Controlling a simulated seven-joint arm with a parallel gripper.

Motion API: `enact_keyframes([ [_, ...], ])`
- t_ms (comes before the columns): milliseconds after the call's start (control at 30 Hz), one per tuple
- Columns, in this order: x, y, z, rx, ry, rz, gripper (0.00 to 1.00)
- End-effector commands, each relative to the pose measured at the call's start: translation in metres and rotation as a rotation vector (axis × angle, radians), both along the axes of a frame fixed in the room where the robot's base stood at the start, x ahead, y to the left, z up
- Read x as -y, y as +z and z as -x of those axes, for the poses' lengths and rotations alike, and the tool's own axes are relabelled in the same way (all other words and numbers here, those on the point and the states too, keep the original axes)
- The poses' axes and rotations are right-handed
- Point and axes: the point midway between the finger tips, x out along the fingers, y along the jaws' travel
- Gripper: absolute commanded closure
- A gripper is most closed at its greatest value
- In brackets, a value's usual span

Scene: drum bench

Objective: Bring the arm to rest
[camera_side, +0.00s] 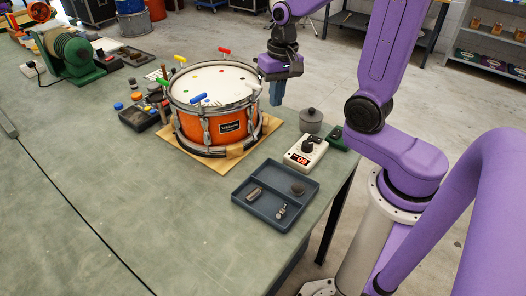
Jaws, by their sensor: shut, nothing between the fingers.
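The orange snare drum (195,127) stands upright on a flat tan board on the green bench (150,214). Its white head (212,86) carries several small coloured spots. Tools with red, green, yellow and blue handles stand or lie around its rim. My gripper appears apart from the drum.
A dark tray (262,216) with small metal parts lies near the bench's right edge. A green machine (75,55) is at the back left. The front left of the bench is clear.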

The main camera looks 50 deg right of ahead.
Motion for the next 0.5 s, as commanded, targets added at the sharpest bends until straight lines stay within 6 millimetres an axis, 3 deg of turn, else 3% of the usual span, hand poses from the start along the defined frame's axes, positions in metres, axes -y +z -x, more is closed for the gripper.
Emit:
enact_keyframes([
  [500,-0.047,0.004,0.045,0.002,0.569,0.028,1.00],
])
